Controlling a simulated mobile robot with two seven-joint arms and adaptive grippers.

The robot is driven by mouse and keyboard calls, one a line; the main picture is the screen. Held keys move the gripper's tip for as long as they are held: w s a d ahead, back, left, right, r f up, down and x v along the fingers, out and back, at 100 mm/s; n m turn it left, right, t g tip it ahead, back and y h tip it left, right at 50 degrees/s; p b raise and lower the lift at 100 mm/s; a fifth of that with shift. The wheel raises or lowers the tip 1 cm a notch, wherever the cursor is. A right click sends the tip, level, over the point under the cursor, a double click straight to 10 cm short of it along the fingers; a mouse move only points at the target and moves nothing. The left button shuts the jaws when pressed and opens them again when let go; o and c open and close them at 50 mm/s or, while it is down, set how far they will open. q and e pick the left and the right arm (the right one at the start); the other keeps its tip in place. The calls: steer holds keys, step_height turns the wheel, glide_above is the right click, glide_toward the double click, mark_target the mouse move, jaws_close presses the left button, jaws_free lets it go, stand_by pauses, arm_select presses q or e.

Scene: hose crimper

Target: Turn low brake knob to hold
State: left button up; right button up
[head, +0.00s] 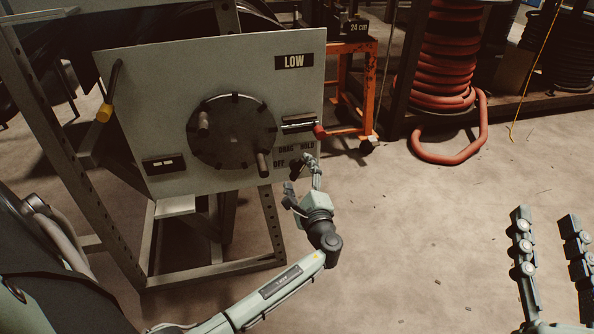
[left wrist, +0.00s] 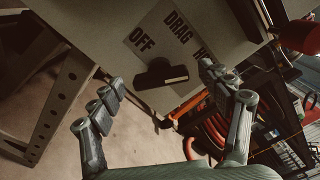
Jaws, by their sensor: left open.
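The low brake knob (head: 295,172) is a small black knob at the lower right corner of the grey LOW panel (head: 150,75). In the left wrist view the knob (left wrist: 161,73) has a bar-shaped grip below the OFF and DRAG labels; the third label is partly covered. I cannot tell which label it points to. My left gripper (head: 302,175) is open at the knob, and the left wrist view shows its fingers (left wrist: 160,80) on either side of it. Contact is unclear. My right gripper (head: 545,220) is open and empty above the floor at the right.
A black hand wheel (head: 233,140) with two handles sits mid-panel, with a red-tipped lever (head: 319,131) to its right. A yellow-tipped lever (head: 104,112) is at the left. An orange stand (head: 358,95) and red hose (head: 445,155) stand behind. Floor to the right is clear.

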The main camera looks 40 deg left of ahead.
arm_select(q)
steer(key=v, duration=0.5)
steer(key=shift+s+d, duration=0.25)
steer(key=shift+d, duration=0.05)
